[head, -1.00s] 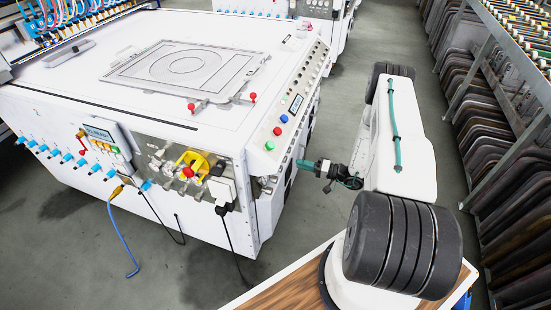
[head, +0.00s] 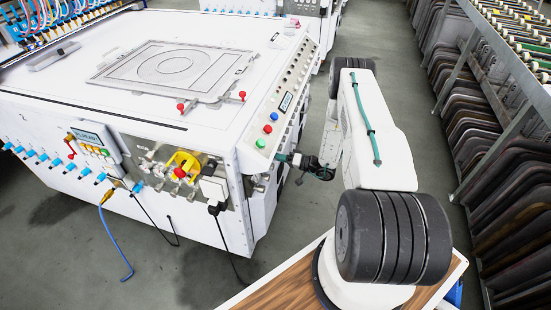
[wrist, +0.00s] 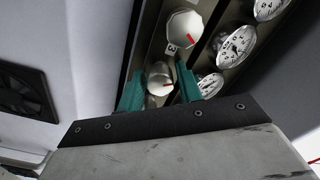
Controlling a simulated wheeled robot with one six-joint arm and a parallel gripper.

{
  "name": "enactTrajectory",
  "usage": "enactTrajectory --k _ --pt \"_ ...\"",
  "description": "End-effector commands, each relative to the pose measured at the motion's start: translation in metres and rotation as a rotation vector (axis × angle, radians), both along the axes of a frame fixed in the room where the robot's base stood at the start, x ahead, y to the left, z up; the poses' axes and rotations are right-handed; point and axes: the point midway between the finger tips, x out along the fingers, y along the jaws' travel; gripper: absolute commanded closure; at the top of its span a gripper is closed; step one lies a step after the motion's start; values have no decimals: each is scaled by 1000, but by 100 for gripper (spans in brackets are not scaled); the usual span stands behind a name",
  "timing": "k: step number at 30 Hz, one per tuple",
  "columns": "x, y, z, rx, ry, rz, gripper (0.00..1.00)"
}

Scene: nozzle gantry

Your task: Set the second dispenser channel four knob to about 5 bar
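In the wrist view a white knob (wrist: 159,76) with a red mark shows between my gripper's green fingers (wrist: 159,68). One finger is on each side of it; whether they touch it is not clear. Its own number cannot be read. Another white knob (wrist: 184,28) with a red mark is above it, with a label "3" (wrist: 172,47) just below that one. Round white gauges (wrist: 237,46) line the right side; the lowest gauge (wrist: 210,84) is partly behind the right finger. In the head view my gripper (head: 287,158) is at the machine's right side, which hides the knobs.
The white machine (head: 60,102) fills the left of the head view. Its sloped panel (head: 278,118) with coloured buttons is just above my gripper. A rack of dark boards (head: 483,150) stands on the right, with grey floor between. A dark fan grille (wrist: 22,92) is at left in the wrist view.

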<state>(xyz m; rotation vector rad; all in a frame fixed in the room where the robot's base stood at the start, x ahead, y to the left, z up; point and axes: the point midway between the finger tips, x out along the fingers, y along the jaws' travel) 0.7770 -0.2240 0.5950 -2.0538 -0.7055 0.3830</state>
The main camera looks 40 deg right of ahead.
Motion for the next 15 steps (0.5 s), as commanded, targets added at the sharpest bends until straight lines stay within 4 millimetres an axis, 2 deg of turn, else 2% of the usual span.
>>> enactTrajectory --k 2,3,6,8,9,15 --pt "0 1 0 0 0 1 65" --pt "0 1 0 0 0 1 70" --pt "0 1 0 0 0 2 97" --pt "0 1 0 0 0 2 97" --pt "0 9 0 0 1 3 96" --pt "0 3 0 16 11 4 96"
